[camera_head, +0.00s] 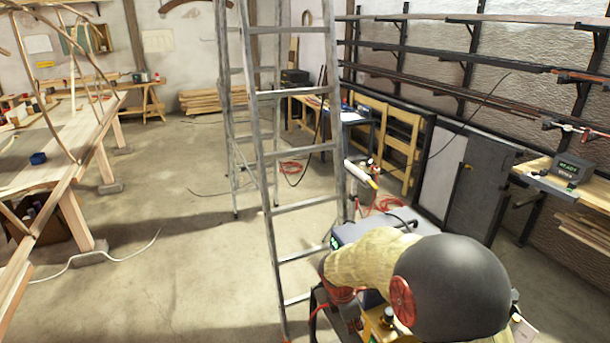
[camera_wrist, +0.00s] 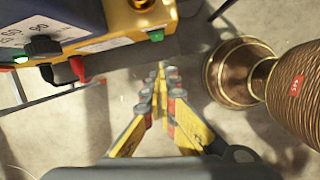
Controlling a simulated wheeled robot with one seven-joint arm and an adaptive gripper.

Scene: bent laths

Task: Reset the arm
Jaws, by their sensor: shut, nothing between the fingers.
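My gripper (camera_wrist: 161,72) shows in the wrist view. Its yellow fingers with grey and red joints reach up the middle of the picture and come together at the tips. It is shut with nothing between the fingers. In the head view the fingers cannot be made out clearly.
In the wrist view, a yellow-and-blue box (camera_wrist: 100,40) with knobs and a red plug is at upper left. A ribbed brown thing with a flared metal foot (camera_wrist: 243,72) is at right. In the head view a stepladder (camera_head: 262,140) stands close; the floor left of it is mostly clear.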

